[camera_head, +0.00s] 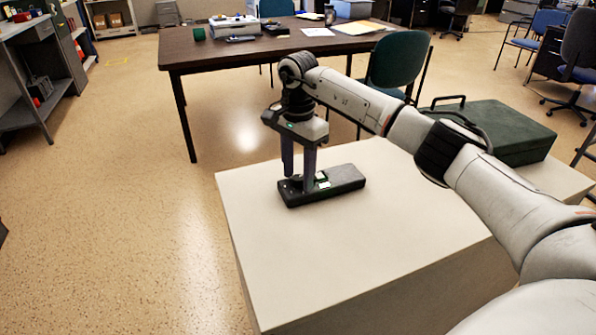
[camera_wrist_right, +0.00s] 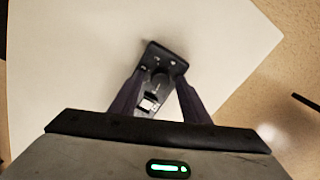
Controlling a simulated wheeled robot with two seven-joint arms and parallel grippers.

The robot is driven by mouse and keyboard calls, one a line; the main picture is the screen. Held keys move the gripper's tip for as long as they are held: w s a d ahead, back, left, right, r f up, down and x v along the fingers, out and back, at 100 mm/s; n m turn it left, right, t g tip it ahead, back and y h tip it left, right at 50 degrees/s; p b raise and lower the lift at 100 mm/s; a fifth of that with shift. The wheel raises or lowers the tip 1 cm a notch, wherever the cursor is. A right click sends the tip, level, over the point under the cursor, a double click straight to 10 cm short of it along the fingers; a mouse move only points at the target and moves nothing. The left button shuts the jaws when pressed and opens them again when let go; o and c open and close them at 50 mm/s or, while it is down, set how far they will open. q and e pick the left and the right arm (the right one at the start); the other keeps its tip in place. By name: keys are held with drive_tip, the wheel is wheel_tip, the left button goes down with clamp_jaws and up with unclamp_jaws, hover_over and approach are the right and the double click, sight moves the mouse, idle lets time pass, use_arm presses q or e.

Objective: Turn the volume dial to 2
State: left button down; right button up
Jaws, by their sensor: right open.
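A dark, box-shaped device (camera_head: 345,177) lies on the pale table near its far left edge. A small lit display and a light patch show on its top. In the right wrist view the device (camera_wrist_right: 177,62) lies between and beyond my fingers, and a round dark dial (camera_wrist_right: 160,79) stands on it. My right gripper (camera_head: 298,178) points down over the device's left end, its fingers apart on either side of the dial. It also shows in the right wrist view (camera_wrist_right: 160,95). I cannot tell whether the fingers touch the dial. The dial's number is not readable. My left gripper is out of view.
The pale table (camera_head: 300,255) is otherwise clear at the front. A dark green case (camera_head: 500,132) stands at its right back. A brown desk (camera_head: 225,52) with papers and a green chair (camera_head: 398,62) stand behind.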

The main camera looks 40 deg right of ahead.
drive_tip(key=c, duration=1.1)
drive_tip(key=shift+o, duration=0.2)
